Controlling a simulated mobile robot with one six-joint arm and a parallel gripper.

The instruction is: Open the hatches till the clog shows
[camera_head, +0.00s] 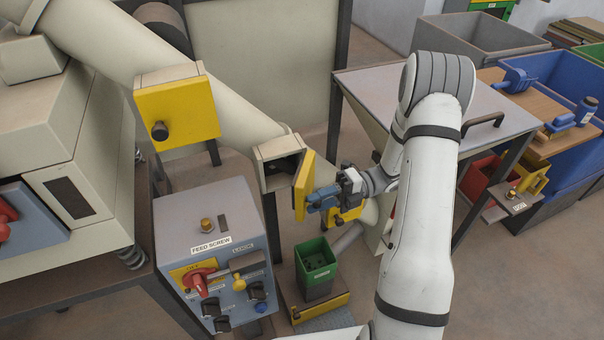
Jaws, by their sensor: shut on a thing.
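A cream tube slopes down from upper left to lower right and carries yellow hatches. The upper hatch (178,112) is shut, with a black knob (159,131) on its face. The middle hatch (303,187) stands swung open to the right of its boxy frame (264,172). The opening (288,165) is dark, and I cannot tell what lies inside. My gripper (317,199) is shut at the outer face of the middle hatch, on its knob, which the jaws hide. A lower yellow hatch (347,215) is partly hidden behind my gripper and looks shut.
A grey control box (200,225) labelled FEED SCREW, with a red switch (202,281), stands front left. A green bin (318,285) with dark contents stands below the tube. A steel hopper table (420,95) is behind my arm. Blue and red bins crowd the right.

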